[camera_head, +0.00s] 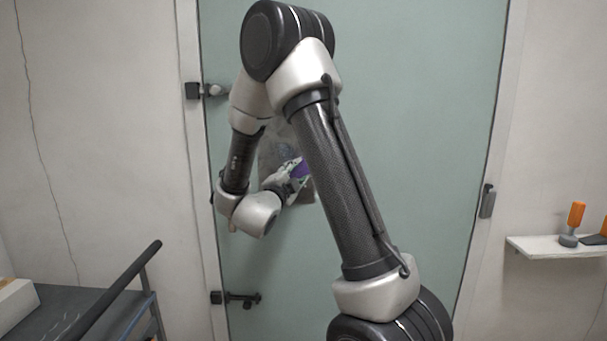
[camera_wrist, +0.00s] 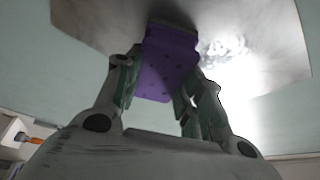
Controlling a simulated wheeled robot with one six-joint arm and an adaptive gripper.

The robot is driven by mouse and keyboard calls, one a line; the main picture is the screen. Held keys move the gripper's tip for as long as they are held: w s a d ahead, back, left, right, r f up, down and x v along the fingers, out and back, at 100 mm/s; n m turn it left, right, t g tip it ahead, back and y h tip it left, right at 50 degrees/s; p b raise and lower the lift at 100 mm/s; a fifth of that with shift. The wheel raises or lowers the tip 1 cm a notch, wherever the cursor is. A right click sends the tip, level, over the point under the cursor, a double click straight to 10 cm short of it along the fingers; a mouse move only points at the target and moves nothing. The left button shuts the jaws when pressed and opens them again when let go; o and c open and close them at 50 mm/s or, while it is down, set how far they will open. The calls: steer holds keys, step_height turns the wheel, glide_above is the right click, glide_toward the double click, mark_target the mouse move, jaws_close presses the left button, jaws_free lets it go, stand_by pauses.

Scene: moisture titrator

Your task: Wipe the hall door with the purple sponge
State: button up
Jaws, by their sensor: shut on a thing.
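The hall door (camera_head: 425,130) is a large pale green panel behind my arm, closed in its white frame. A greyish smudged patch (camera_head: 272,160) shows on it, partly hidden by my arm. My gripper (camera_head: 300,172) is at this patch, shut on the purple sponge (camera_head: 303,168). In the wrist view the sponge (camera_wrist: 170,62) sits between the two fingers, its far end at the grey patch (camera_wrist: 100,22). It looks to be touching or very close to the surface; I cannot tell which.
A dark handle (camera_head: 488,201) is at the door's right edge, and metal fittings (camera_head: 238,298) are at its left. A white shelf (camera_head: 556,246) with orange-handled tools is on the right wall. A dark cart (camera_head: 90,310) with a rail stands at lower left.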

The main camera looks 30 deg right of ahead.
steer(key=shift+w+a, duration=0.55)
steer(key=shift+a, duration=0.3)
steer(key=shift+w+a, duration=0.55)
steer(key=shift+a, duration=0.25)
steer(key=shift+w+a, duration=0.55)
steer(key=shift+a, duration=0.3)
steer(key=shift+w+a, duration=0.55)
steer(key=shift+a, duration=0.25)
step_height(320, 180, up, 5)
steer(key=w+a, duration=0.2)
steer(key=shift+a, duration=0.35)
steer(key=shift+s+r, duration=0.1)
steer(key=shift+s+d, duration=0.55)
steer(key=shift+d, duration=0.3)
steer(key=shift+s+d, duration=0.55)
steer(key=shift+d, duration=0.25)
steer(key=shift+s+d, duration=0.55)
steer(key=shift+d, duration=0.3)
